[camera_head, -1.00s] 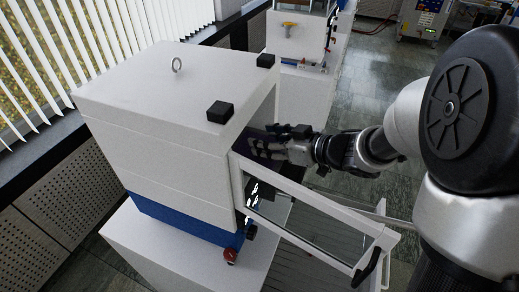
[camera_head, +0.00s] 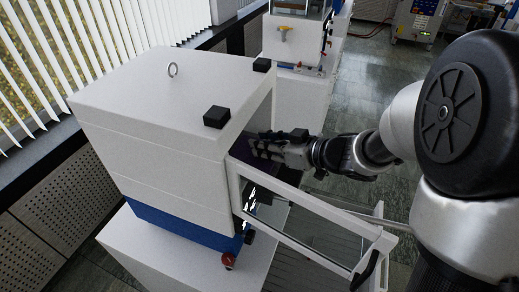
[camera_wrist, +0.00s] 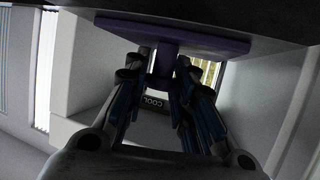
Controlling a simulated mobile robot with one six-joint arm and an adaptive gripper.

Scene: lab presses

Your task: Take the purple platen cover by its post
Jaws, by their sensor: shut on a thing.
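The purple platen cover (camera_wrist: 215,42) shows in the wrist view as a flat plate across the top of the picture. Its post (camera_wrist: 165,62) stands out from the plate between my fingers. My gripper (camera_wrist: 160,80) is shut on the post, with one finger on each side. In the head view my gripper (camera_head: 262,146) reaches through the open door into the white press (camera_head: 165,120). Only a dark purple bit of the cover shows there; the press wall and my gripper hide the rest.
The press door (camera_head: 300,210) stands open, its framed window and black handle (camera_head: 367,272) below my arm. A dark surface runs close above the cover in the wrist view. Another press (camera_head: 295,45) stands behind.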

